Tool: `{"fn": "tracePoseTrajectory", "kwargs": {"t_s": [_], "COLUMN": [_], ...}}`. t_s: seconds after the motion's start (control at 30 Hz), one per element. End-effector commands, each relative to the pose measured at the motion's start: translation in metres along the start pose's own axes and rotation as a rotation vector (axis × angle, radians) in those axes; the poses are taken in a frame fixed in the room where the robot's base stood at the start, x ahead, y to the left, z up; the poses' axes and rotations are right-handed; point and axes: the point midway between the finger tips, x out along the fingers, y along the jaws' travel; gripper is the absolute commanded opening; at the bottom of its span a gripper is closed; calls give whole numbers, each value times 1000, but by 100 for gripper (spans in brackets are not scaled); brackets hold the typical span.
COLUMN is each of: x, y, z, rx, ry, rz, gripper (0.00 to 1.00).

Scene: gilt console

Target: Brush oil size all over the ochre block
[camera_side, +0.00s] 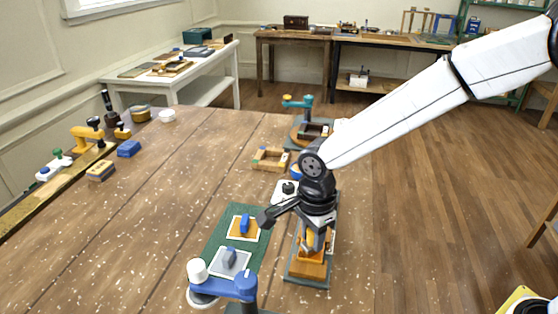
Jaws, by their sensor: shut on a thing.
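The ochre block (308,268) stands on a grey-green base near the front middle of the table. My gripper (314,236) points down just above it, shut on a small tool that is mostly hidden by the black fingers. I take this to be the brush; whether its tip touches the block cannot be told. The block's far side and part of its top are hidden by my gripper.
A blue clamp-like stand (238,286) is at the front. A wooden frame (270,159) and a teal-armed stand (304,103) are behind.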

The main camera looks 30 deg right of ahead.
Motion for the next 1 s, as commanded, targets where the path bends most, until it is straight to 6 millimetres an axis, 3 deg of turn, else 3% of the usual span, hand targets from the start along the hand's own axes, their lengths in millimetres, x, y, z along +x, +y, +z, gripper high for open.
{"fn": "tracePoseTrajectory", "kwargs": {"t_s": [0.73, 1.0], "x": [0, 0], "y": [-32, -19], "z": [-33, -20], "rx": [2, -1], "ry": [0, 0], "rz": [0, 0], "gripper": [0, 0]}}
